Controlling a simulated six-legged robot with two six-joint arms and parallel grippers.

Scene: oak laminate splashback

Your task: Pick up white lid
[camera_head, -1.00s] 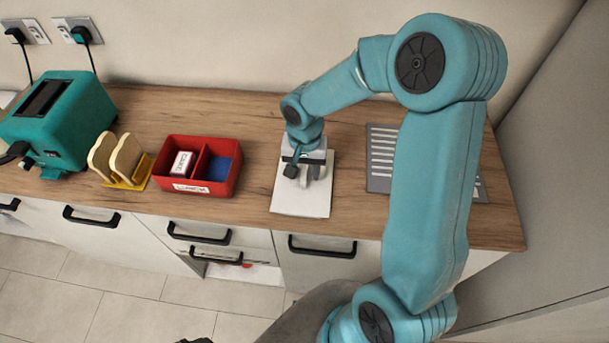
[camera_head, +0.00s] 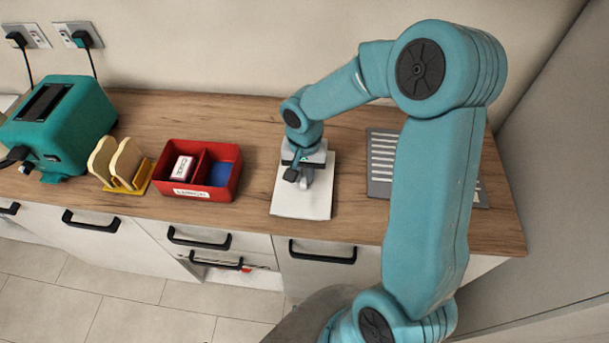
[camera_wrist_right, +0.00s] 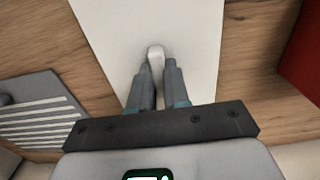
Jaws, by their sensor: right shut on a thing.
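The white lid (camera_head: 309,206) is a flat, pale rectangle lying on the wooden counter, right of the red box. In the right wrist view the lid (camera_wrist_right: 195,35) has a short, pale raised handle (camera_wrist_right: 155,54) in its middle. My right gripper (camera_head: 301,182) points down over the lid. Its fingers (camera_wrist_right: 156,75) are shut on the handle. The arm and gripper hide the far part of the lid in the head view. I see no clear gap under the lid. My left gripper is not in view.
A red two-compartment box (camera_head: 185,204) holds a white block (camera_head: 182,167) and something blue (camera_head: 220,172). A yellow rack (camera_head: 140,186) with bread slices and a teal toaster (camera_head: 75,120) stand left. A grey slotted plate (camera_head: 380,180) lies right of the lid.

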